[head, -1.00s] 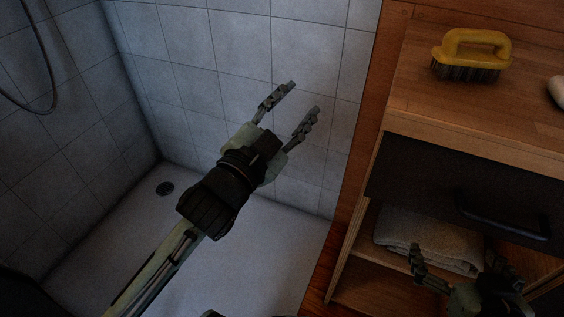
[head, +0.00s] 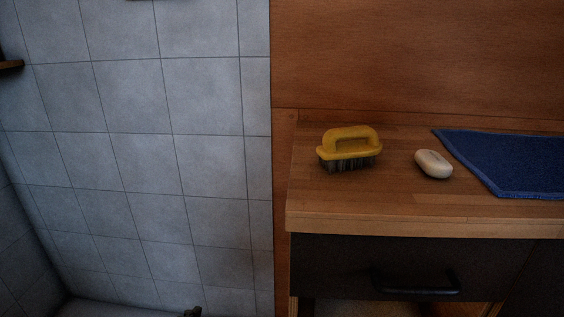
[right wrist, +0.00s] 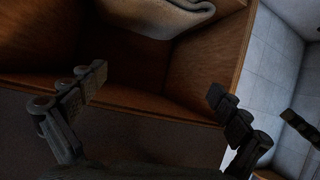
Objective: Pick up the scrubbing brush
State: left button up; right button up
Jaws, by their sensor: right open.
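The scrubbing brush (head: 350,145) has a yellow handle and dark bristles. It stands bristles down on the wooden countertop (head: 400,210), near its left end.
A white bar of soap (head: 433,164) lies right of the brush, and a blue cloth (head: 520,165) lies further right. A dark drawer with a black handle (head: 417,288) is under the counter. A folded towel (right wrist: 155,18) lies in the shelf. A tiled wall (head: 150,160) is at left.

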aim_at(330, 150)
jog(key=k, duration=1.45)
